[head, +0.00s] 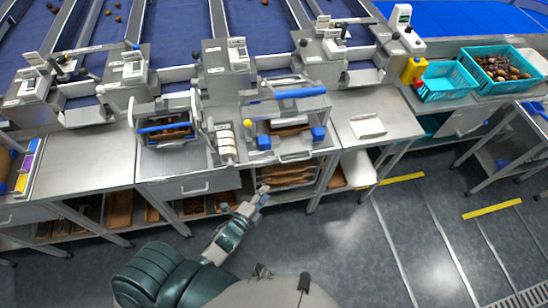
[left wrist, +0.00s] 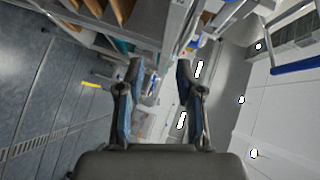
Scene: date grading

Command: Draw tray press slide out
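A tray press (head: 252,110) with a long blue bar handle (head: 300,92) stands on the metal bench at the middle of the head view. Two blue blocks (head: 263,142) and a brown piece (head: 290,130) sit at its slide (head: 296,157), near the bench front. A smaller press with a blue bar (head: 163,127) stands to its left. My left gripper (head: 266,193) is below and in front of the bench edge, apart from both presses. Its two fingers (left wrist: 160,68) are spread with nothing between them in the left wrist view. My right gripper is not in view.
White rolls (head: 226,141) stand between the presses. A white plate (head: 367,127) lies on the bench at right. Shelves below hold brown trays (head: 287,173). Teal crates (head: 446,80) stand at far right, one with dates. The grey floor (head: 340,245) in front is free.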

